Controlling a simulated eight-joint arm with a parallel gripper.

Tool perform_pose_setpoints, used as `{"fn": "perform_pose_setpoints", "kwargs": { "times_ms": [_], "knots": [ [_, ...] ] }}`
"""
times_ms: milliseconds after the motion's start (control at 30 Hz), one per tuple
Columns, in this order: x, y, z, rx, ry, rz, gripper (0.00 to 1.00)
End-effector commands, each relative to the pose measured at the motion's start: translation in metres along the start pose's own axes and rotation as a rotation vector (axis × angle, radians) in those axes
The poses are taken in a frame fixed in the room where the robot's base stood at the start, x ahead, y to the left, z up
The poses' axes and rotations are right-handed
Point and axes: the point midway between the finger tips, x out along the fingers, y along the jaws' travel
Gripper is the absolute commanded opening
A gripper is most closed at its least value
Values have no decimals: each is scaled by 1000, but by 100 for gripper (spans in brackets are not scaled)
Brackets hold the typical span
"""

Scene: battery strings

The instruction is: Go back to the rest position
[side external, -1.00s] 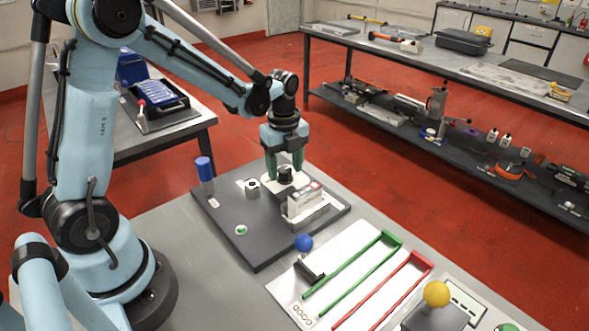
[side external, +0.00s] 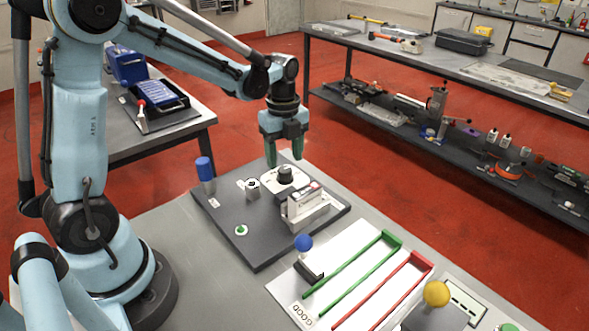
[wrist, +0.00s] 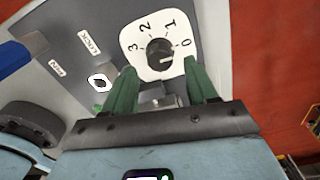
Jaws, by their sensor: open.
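My gripper (side external: 284,158) is open and empty, with its green fingers pointing down above the back of the dark fixture board (side external: 258,235). Below it on the board is a white dial plate with a black knob (side external: 285,172); a gap shows between fingertips and knob. In the wrist view the fingers (wrist: 163,90) stand apart, and the knob (wrist: 160,52) sits beyond them on a plate marked 0, 1, 2, 3. The knob's white mark points near the 0.
The board also carries a blue-topped post (side external: 204,170), a small square block (side external: 252,188), a green button (side external: 241,230) and a pale battery holder (side external: 306,206). A blue-ball lever (side external: 304,243), green rails (side external: 352,270) and red rails (side external: 390,292) stand in front.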

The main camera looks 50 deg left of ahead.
Motion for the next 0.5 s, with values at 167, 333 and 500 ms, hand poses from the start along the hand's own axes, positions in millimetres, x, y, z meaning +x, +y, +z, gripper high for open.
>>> {"fn": "perform_pose_setpoints", "kwargs": {
  "times_ms": [167, 333, 500],
  "knots": [
    [-10, 4, -6, -92, -10, -32, 57],
    [-34, 17, -22, -364, -17, -133, 57],
    [-55, 34, -40, -688, 18, -256, 57]
  ]
}}
